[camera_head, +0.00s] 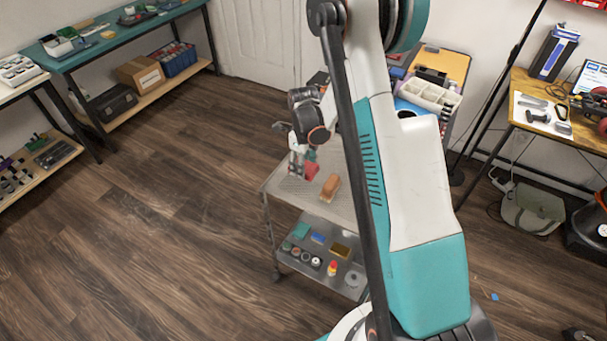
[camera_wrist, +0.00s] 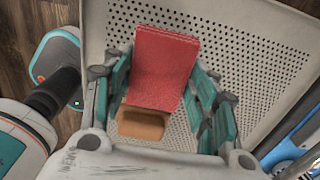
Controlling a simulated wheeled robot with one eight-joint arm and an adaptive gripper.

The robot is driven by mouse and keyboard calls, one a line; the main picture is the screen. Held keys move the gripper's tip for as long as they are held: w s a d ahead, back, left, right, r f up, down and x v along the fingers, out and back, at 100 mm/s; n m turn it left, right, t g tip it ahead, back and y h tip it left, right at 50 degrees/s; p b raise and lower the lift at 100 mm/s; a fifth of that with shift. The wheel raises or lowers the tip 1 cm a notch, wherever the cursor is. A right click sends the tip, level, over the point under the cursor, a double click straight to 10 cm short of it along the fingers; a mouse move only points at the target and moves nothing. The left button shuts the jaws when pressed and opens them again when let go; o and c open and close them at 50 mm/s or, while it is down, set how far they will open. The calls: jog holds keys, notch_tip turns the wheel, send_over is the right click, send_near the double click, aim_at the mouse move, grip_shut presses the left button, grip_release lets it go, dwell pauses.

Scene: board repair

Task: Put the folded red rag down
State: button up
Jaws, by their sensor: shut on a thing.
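The folded red rag (camera_wrist: 164,62) is between the teal fingers of my gripper (camera_wrist: 160,88) in the wrist view, and the gripper is shut on it. In the head view the rag (camera_head: 312,171) is a small red patch below my gripper (camera_head: 303,168), over the perforated cart top (camera_head: 287,187). I cannot tell whether the rag touches the cart top or hangs just above it. An orange-brown block (camera_head: 330,187) lies beside the rag on the cart top. It also shows in the wrist view (camera_wrist: 143,124), partly covered by the rag.
The perforated surface (camera_wrist: 240,40) is clear beyond and to the right of the rag. The cart's lower shelf (camera_head: 345,280) holds several small items. A cart with a white divided tray (camera_head: 432,95) stands behind. My arm hides part of the cart's right side.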

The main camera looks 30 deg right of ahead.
notch_tip(320, 180, down, 4)
jog(key=shift+f+b, duration=0.2)
jog(key=shift+b, duration=0.4)
jog(key=shift+r, duration=0.1)
jog(key=o, duration=0.8)
jog(key=shift+f, duration=0.2)
jog(key=shift+c, duration=0.2)
jog(key=o, duration=0.4)
jog(key=shift+o, duration=0.2)
jog(key=shift+r, duration=0.1)
jog(key=shift+r, duration=0.1)
